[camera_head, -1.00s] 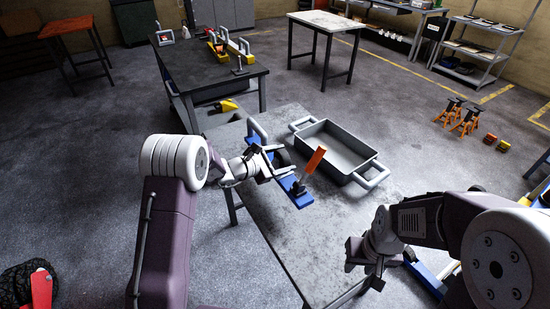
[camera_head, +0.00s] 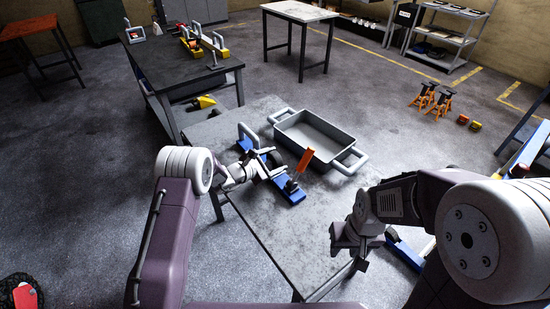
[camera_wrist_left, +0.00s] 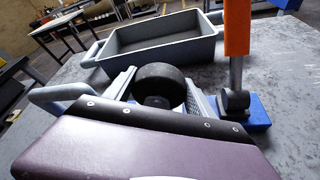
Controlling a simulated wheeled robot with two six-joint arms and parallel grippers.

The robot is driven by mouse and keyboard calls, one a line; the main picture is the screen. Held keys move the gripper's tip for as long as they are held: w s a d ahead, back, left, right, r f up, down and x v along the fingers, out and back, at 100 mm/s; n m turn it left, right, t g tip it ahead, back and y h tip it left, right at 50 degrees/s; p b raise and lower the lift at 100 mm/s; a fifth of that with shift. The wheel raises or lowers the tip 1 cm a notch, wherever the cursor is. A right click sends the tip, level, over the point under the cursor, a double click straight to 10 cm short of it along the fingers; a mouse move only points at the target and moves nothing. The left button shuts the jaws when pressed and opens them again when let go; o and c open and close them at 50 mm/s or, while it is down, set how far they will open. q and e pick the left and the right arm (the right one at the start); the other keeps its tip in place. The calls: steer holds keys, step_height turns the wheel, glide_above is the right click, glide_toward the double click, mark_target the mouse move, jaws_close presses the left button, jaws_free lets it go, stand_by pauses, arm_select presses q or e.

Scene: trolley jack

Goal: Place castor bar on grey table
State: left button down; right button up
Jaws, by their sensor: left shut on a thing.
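The castor bar (camera_head: 291,193) is a blue bar with a grey handle at its far end, black castor wheels and an upright orange-topped piece near its close end. It lies flat over the grey table (camera_head: 290,245), left of the tray; I cannot tell whether it touches the top. My left gripper (camera_head: 266,160) is shut on it at a black castor wheel. In the left wrist view the fingers (camera_wrist_left: 160,88) stand on both sides of that wheel, and the blue end (camera_wrist_left: 257,117) shows at right. My right gripper (camera_head: 352,250) hangs over the table's close right edge, its fingers unclear.
A grey tray (camera_head: 352,150) with two handles stands on the table right of the bar. A dark bench (camera_head: 185,70) with tools is behind at left. Orange jack stands (camera_head: 432,100) are on the floor at right. The close part of the table is clear.

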arm_select(q)
steer(key=shift+r, duration=0.1)
steer(key=shift+c, duration=1.5)
jaws_free()
steer(key=shift+s+a, duration=0.1)
steer(key=v, duration=1.1)
steer(key=shift+s+a+r+b, duration=0.15)
steer(key=shift+s+a+b, duration=0.05)
steer(key=shift+s+b, duration=0.15)
